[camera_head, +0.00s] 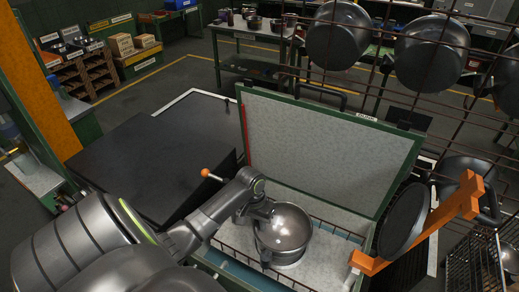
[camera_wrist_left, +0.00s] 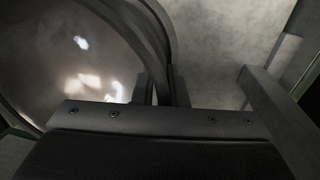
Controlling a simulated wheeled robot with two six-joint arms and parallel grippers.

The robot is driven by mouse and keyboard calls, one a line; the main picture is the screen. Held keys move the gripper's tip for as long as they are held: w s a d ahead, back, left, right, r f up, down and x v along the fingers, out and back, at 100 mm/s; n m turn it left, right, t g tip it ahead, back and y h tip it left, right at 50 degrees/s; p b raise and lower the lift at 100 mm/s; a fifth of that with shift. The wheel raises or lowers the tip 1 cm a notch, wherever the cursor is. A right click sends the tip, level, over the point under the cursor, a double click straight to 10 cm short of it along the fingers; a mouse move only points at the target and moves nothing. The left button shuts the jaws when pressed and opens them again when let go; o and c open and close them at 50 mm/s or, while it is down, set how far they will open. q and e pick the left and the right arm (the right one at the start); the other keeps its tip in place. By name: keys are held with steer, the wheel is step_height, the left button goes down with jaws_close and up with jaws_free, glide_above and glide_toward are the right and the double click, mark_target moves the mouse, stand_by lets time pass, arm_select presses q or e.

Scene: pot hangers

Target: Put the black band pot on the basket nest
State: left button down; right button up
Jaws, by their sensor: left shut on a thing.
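A shiny metal pot (camera_head: 287,226), which I take as the black band pot, is at the green-framed chest below its raised lid. It fills the left of the left wrist view (camera_wrist_left: 65,60), with its dark curved rim beside my finger. My left gripper (camera_head: 262,209) is shut on the pot's upper left side. A wire basket (camera_head: 228,248) shows in the chest around the pot; I cannot tell whether the pot rests in it or hangs just above. Another wire basket (camera_head: 462,272) stands at the right edge. My right gripper is out of view.
The raised chest lid (camera_head: 325,150) stands behind the pot. An orange bracket (camera_head: 440,222) and a black pan (camera_head: 403,221) are close on the right. Several pots hang on a rack (camera_head: 430,45) above. A dark flat surface (camera_head: 150,160) is clear on the left.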

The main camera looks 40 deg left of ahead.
arm_select(q)
steer(key=shift+f, duration=0.2)
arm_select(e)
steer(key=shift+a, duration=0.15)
arm_select(q)
steer(key=shift+f, duration=0.1)
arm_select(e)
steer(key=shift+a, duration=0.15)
arm_select(q)
steer(key=c, duration=1.5)
jaws_free()
steer(key=shift+o, duration=0.2)
step_height(320, 180, up, 12)
steer(key=a+b, duration=0.1)
steer(key=shift+s+a, duration=0.25)
steer(key=shift+a, duration=0.05)
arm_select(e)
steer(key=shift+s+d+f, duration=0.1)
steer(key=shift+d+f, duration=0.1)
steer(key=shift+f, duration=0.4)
